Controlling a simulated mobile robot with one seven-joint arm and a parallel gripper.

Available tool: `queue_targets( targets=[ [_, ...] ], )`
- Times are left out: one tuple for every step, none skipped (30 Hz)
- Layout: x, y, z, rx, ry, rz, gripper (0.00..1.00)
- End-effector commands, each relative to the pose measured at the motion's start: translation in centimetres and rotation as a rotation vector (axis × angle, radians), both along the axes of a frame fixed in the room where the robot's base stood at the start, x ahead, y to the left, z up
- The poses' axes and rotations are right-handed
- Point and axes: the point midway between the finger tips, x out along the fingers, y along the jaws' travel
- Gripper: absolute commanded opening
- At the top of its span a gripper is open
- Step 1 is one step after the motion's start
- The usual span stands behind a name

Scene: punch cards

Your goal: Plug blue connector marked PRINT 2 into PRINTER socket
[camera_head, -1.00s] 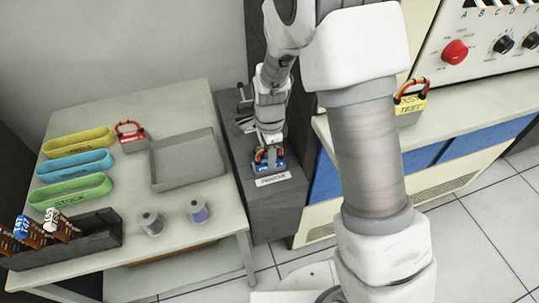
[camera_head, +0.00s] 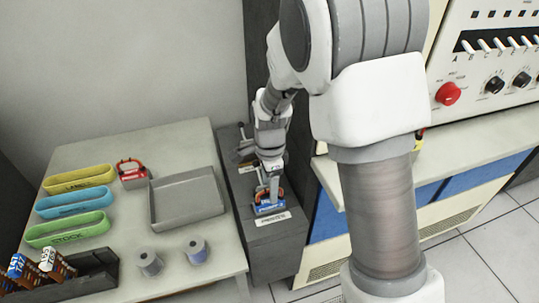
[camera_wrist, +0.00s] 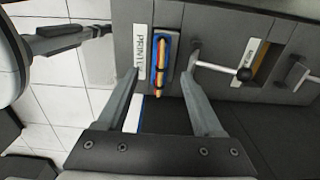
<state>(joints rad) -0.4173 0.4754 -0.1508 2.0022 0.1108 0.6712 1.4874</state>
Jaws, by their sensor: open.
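The blue connector (camera_head: 270,208), with lettering on its side that reads like PRINT 2, sits upright at the socket behind the white PRINTER label (camera_head: 273,219) on the dark grey block. Its red, yellow and blue wires loop on top. In the wrist view the connector (camera_wrist: 160,62) lies beside the PRINTER label (camera_wrist: 139,47). How deep it sits cannot be told. My gripper (camera_head: 269,185) is above it, and in the wrist view its fingers (camera_wrist: 159,74) are spread, with a gap on both sides of the connector. The socket itself is hidden under the connector.
The table at left holds a red connector (camera_head: 132,173), an empty grey tray (camera_head: 153,207), coloured bins (camera_head: 68,231), two spools and a card rack (camera_head: 98,280). A control panel stands at right.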

Motion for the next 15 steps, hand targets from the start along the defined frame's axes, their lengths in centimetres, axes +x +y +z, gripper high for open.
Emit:
queue_targets(
  targets=[
    [0.1, 0.1, 1.7, 0.002, -0.006, 0.001, 0.68],
    [0.1, 0.1, 2.5, 0.003, -0.005, 0.002, 0.68],
    [0.1, 0.1, 3.5, 0.002, -0.006, 0.002, 0.68],
    [0.1, 0.1, 4.3, 0.002, -0.007, 0.002, 0.68],
    [0.1, 0.1, 5.0, 0.002, -0.006, 0.002, 0.68],
    [0.1, 0.0, 6.0, 0.002, -0.006, 0.002, 0.68],
    [0.1, 0.0, 6.7, 0.001, -0.005, 0.001, 0.68],
    [0.1, 0.0, 7.3, 0.002, -0.006, 0.001, 0.68],
    [0.1, 0.1, 8.2, 0.002, -0.006, 0.001, 0.68],
    [0.1, 0.1, 8.8, 0.001, -0.005, 0.0, 0.68],
    [0.1, 0.1, 9.3, 0.001, -0.004, 0.0, 0.68],
    [0.0, 0.0, 10.0, 0.001, -0.004, 0.0, 0.68],
    [0.0, 0.0, 10.5, 0.001, -0.003, 0.001, 0.68],
    [0.1, 0.1, 10.9, 0.001, -0.004, 0.001, 0.68],
    [0.1, 0.0, 11.3, 0.001, -0.003, 0.001, 0.68]
  ],
)
